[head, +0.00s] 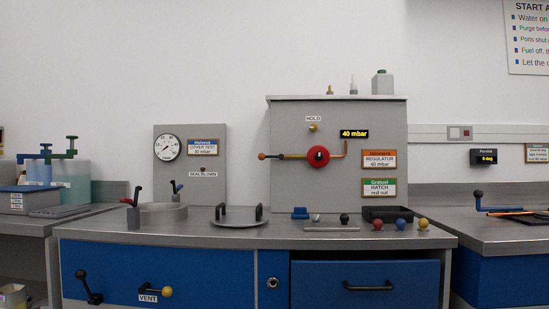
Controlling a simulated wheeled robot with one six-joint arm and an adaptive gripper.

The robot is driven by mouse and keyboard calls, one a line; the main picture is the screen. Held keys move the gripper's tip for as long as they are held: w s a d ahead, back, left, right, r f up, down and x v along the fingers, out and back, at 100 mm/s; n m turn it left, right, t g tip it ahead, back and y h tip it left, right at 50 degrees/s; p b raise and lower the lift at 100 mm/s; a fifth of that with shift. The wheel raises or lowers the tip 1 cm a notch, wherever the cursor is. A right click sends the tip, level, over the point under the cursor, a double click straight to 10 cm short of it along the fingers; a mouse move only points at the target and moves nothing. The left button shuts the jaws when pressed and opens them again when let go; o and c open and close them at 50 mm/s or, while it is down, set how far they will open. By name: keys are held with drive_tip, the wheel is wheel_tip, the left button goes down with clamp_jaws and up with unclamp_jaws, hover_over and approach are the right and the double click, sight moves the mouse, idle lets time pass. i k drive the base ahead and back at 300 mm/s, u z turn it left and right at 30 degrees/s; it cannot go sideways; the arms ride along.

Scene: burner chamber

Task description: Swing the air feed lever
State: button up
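No label that I can read says "air feed", so I cannot tell which lever is meant. A black crank-like lever (88,288) is on the blue front of the middle bench at lower left. Another handle with a yellow knob (157,291) is beside it, labelled "VENT". On the grey cabinet, a red hub (318,156) carries a yellow arm with an orange ball end pointing left. My gripper is not in view.
The middle bench top (240,236) holds a round lid with two handles (238,216), a ring-shaped port (163,215), several coloured balls and a black tray (388,213). A gauge panel (190,165) stands behind. Bottles (70,170) stand at left.

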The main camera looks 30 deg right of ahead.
sight(262, 157)
drive_tip(key=z, duration=1.2)
